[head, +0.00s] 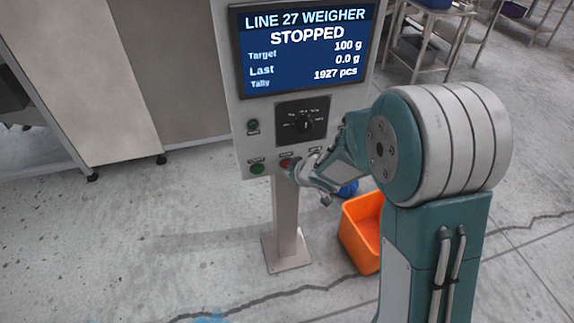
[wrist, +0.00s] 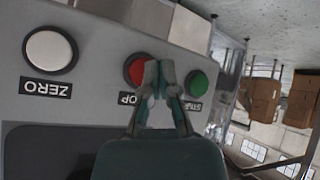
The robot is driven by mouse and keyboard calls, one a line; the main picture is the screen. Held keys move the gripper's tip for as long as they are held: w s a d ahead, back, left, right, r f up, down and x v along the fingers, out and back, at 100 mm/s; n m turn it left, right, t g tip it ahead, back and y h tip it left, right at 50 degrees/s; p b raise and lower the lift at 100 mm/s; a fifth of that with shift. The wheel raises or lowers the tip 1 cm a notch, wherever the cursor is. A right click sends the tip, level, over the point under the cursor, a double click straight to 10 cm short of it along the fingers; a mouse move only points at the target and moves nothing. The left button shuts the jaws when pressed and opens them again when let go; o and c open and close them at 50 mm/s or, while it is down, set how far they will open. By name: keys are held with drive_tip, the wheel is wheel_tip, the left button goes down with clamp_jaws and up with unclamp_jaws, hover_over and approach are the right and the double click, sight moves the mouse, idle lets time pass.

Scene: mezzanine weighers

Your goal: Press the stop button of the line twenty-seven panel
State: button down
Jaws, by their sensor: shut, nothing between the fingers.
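The line 27 panel (head: 240,140) stands on a post, and its screen (head: 305,48) reads "LINE 27 WEIGHER" and "STOPPED". The red stop button (head: 285,162) is low on the panel, right of the green start button (head: 257,169). My gripper (head: 294,170) is shut and empty, with its tips at the red button. In the wrist view the panel is upside down. There my gripper (wrist: 158,70) overlaps the right edge of the red button (wrist: 134,68) and part of its label. The green button (wrist: 198,82) is just right of the tips. I cannot tell whether the tips touch the red button.
A white zero button (wrist: 50,50) sits left of the red one in the wrist view. An orange bin (head: 358,235) stands on the floor behind my arm. Floor at the left is clear.

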drive_tip(key=s, duration=0.2)
drive_tip(key=s+d, duration=0.1)
drive_tip(key=s, duration=0.1)
drive_tip(key=shift+s+d, duration=0.2)
drive_tip(key=shift+s, duration=0.2)
idle(0.9)
drive_tip(key=s+d+r+m+h, duration=0.3)
drive_tip(key=d+r, duration=0.3)
drive_tip(key=r, duration=0.1)
drive_tip(key=s+d+r+m+h, duration=0.3)
drive_tip(key=d+r, duration=0.3)
drive_tip(key=s+d+r+m+g, duration=0.1)
drive_tip(key=s+r+m, duration=0.1)
drive_tip(key=s, duration=0.6)
drive_tip(key=s+r+m+g, duration=0.1)
drive_tip(key=s+r, duration=0.3)
drive_tip(key=s, duration=0.5)
drive_tip(key=shift+s+d+r+m+y, duration=0.25)
drive_tip(key=shift+d+m+y, duration=0.15)
drive_tip(key=shift+m, duration=0.5)
